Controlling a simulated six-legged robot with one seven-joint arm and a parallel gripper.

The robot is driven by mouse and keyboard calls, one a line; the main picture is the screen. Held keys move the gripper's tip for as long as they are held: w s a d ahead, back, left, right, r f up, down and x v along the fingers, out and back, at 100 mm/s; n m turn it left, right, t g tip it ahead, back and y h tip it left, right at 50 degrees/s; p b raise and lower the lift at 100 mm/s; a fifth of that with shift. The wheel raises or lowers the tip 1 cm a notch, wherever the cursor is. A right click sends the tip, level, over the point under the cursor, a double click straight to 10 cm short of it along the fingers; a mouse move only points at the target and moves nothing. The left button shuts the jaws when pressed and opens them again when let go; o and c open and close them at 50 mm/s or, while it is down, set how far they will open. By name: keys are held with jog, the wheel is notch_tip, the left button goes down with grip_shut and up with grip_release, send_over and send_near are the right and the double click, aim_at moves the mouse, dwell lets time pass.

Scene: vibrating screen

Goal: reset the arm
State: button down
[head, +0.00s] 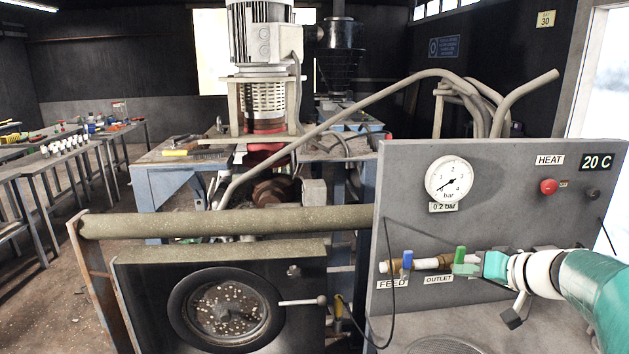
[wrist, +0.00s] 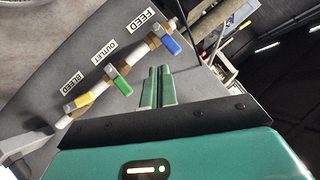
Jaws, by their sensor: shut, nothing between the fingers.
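My arm reaches in from the right in the head view, in front of the grey panel (head: 520,190). My teal gripper (head: 492,266) is near the panel's pipe, close to the green OUTLET handle (head: 460,256). In the wrist view the fingers of my gripper (wrist: 160,70) lie side by side, shut and empty. That view shows the green handle (wrist: 121,85) left of the fingertips, the blue FEED handle (wrist: 170,45) above them and the yellow BLEED handle (wrist: 78,103) further left. I cannot tell the exact gap between fingers and handles.
The panel carries a pressure gauge (head: 452,180) marked 0.2 bar, a red HEAT knob (head: 548,187) and a 20 C display (head: 597,162). A thick horizontal pipe (head: 230,222) and a round-windowed unit (head: 228,308) stand to the left. Tables with small items (head: 65,143) are far left.

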jog(key=s+a+f+n+g+h, duration=0.1)
jog(key=s+a+g, duration=0.2)
jog(key=s+a, duration=0.4)
jog(key=s+a+f+n+g, duration=0.1)
jog(key=s+a+g, duration=0.1)
jog(key=s+a, duration=0.5)
jog(key=s+a+f+h, duration=0.3)
jog(key=s+a+h, duration=0.1)
jog(key=s, duration=0.4)
jog(key=shift+a, duration=0.6)
dwell(0.7)
